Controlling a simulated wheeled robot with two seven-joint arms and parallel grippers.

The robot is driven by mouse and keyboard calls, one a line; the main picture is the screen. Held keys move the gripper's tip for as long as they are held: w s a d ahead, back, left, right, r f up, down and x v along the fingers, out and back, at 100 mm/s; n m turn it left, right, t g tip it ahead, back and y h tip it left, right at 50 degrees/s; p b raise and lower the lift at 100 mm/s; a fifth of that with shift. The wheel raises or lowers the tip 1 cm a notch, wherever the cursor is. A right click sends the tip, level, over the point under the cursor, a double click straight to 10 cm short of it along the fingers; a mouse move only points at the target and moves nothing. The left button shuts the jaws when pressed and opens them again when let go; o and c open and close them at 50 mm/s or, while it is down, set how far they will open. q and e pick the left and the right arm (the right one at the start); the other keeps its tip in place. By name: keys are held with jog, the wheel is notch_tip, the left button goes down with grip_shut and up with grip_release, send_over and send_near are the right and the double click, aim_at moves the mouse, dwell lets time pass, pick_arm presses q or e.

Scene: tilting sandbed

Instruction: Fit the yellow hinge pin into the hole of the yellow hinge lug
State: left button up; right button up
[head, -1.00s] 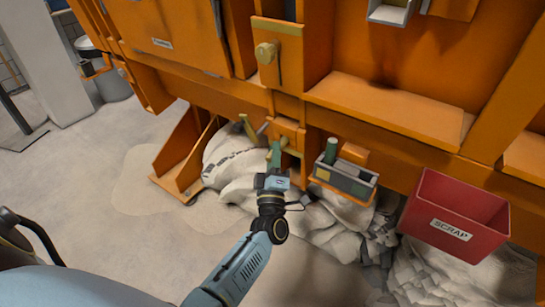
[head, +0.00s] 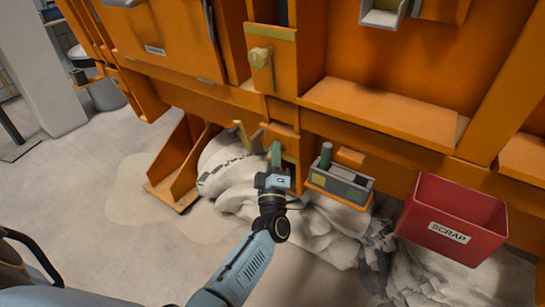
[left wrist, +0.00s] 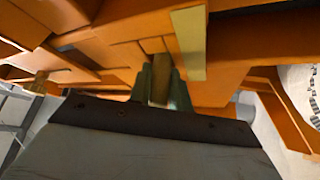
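My left gripper (head: 275,155) has green fingers and points up at the orange frame, just below a small orange bracket. In the left wrist view its fingers (left wrist: 161,90) close on both sides of a dull yellow-brown piece (left wrist: 159,88), which looks like the yellow hinge pin; its far end is hidden. A pale yellow strip (head: 239,131) sticks out left of the gripper in the head view. It appears as a pale yellow bar (left wrist: 190,42) beside the fingers in the wrist view. I cannot tell if it is the hinge lug; no hole shows. My right gripper is not in view.
A grey tray (head: 340,188) with a green cylinder (head: 325,155) stands right of the gripper. A red SCRAP bin (head: 450,215) is farther right. A yellow knob (head: 260,57) sits above on the frame. Pale bags and rubble lie below; the floor at left is clear.

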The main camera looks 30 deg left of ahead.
pick_arm(q)
jog(key=o, duration=0.5)
jog(key=shift+r, duration=0.1)
jog(key=shift+s+d+f, duration=0.15)
jog(key=shift+s+f, duration=0.05)
jog(key=p+v, duration=0.2)
jog(key=v, duration=1)
jog(key=shift+s+d+f, duration=0.15)
jog(key=shift+s, duration=0.2)
jog(key=shift+c, duration=0.3)
